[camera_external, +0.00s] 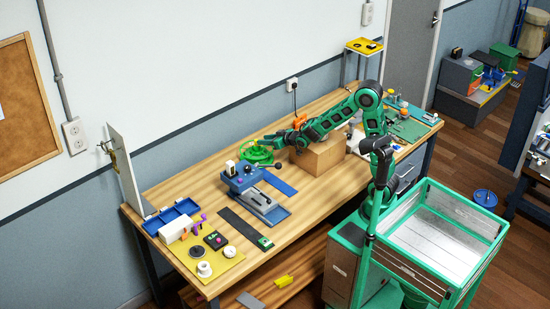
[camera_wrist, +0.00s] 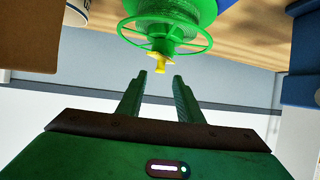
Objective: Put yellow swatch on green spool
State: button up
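The green spool (camera_external: 257,153) stands on the workbench near the wall. In the wrist view the spool (camera_wrist: 168,32) fills the top, with a spoked ring facing me. A small yellow piece (camera_wrist: 159,61), which looks like the yellow swatch, is at the ring's middle; whether it hangs on the spool or is part of it I cannot tell. My gripper (camera_external: 268,141) is beside the spool. In the wrist view its two fingers (camera_wrist: 160,77) are apart, with nothing between them, just short of the yellow piece. I cannot make out that piece in the external view.
A cardboard box (camera_external: 320,156) stands under my forearm. A blue vise-like device (camera_external: 245,178) is in front of the spool. A blue tray (camera_external: 172,215) and a yellow mat (camera_external: 226,264) with small items lie at the left end. Another yellow object (camera_external: 283,282) is on the lower shelf.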

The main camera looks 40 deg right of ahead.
jog(key=v, duration=0.7)
jog(key=shift+s, duration=0.1)
